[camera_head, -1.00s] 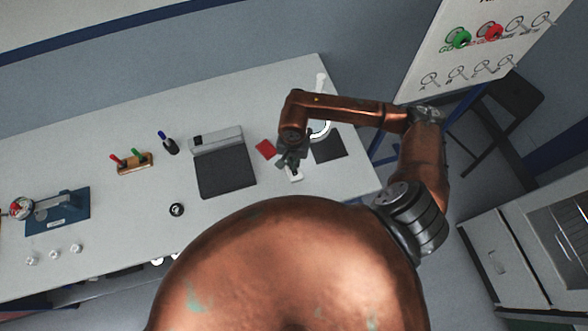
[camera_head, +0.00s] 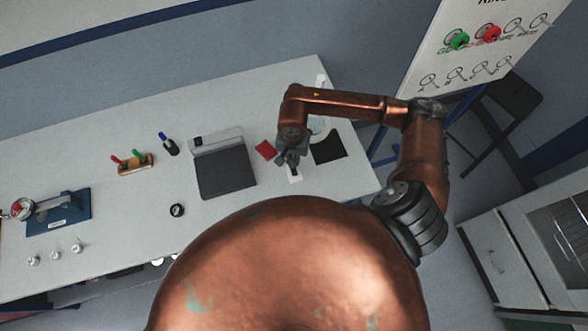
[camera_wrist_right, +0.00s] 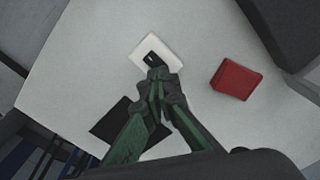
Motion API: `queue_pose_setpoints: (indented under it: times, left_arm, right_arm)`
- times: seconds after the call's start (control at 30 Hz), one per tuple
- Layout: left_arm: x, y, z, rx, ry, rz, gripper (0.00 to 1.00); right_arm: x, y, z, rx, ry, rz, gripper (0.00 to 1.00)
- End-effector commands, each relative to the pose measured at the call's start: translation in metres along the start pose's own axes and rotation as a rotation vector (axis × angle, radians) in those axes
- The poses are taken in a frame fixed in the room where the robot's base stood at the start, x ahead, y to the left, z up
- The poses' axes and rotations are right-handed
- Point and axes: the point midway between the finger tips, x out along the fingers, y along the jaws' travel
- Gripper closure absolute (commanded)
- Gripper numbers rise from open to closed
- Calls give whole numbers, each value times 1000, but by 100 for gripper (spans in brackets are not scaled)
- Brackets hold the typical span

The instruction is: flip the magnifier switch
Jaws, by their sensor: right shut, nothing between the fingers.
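The magnifier switch is a small white plate (camera_head: 296,177) on the bench, below my right gripper in the head view. In the right wrist view the white switch plate (camera_wrist_right: 174,62) has a black rocker (camera_wrist_right: 151,59) on it. My right gripper (camera_head: 291,163) is shut and empty. In the wrist view its fingertips (camera_wrist_right: 158,75) are at the near edge of the plate, close to the rocker; I cannot tell whether they touch. The white magnifier (camera_head: 320,134) stands behind my right forearm, which partly hides it. My left gripper is not in view.
A red block (camera_head: 265,150) lies left of my right gripper; it also shows in the wrist view (camera_wrist_right: 235,79). A dark mat (camera_head: 330,147) lies to the right. A grey device with a dark plate (camera_head: 225,172) stands further left. The bench front near the switch is clear.

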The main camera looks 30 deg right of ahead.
Motion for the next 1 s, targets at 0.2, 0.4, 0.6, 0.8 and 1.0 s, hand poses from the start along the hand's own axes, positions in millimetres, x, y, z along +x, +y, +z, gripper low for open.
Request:
queue_pose_setpoints:
  times: [0.2,0.4,0.6,0.8,1.0]
  left_arm:
    - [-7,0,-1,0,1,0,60]
    - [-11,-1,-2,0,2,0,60]
    - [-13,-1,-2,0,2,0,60]
    - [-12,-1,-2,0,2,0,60]
    - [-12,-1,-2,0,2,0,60]
  right_arm:
    - [-18,0,-1,1,2,0,100]
    - [-33,0,-1,0,3,0,100]
    - [-38,0,0,0,0,1,100]
    - [-37,0,0,1,1,1,100]
    - [-37,0,0,1,1,1,100]
